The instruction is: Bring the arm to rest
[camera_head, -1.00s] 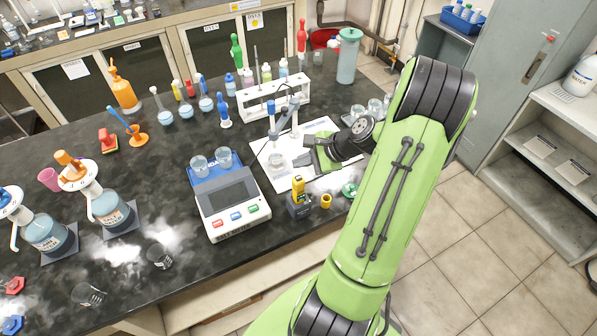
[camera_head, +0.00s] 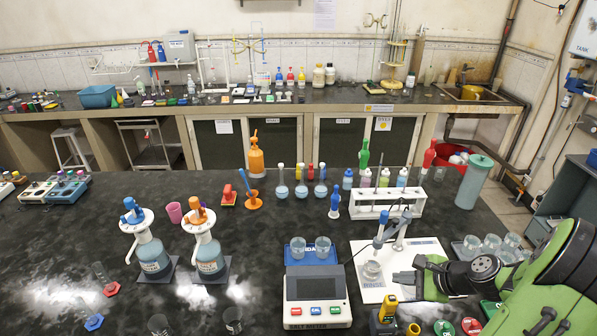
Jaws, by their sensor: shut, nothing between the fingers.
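My green arm (camera_head: 545,290) reaches in from the lower right of the head view. My gripper (camera_head: 396,279) is low over the right part of the bench, pointing left, with its fingers shut and empty. Its tips are just right of a small glass beaker (camera_head: 372,271) on the white stirrer plate (camera_head: 425,246). A slim electrode on a stand (camera_head: 381,225) hangs over that beaker. I cannot tell whether the fingertips touch the plate.
A yellow tool (camera_head: 388,308) in a dark holder is just below my gripper. A white tube rack (camera_head: 372,204) stands behind. Several glass beakers (camera_head: 490,245) are at the right.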

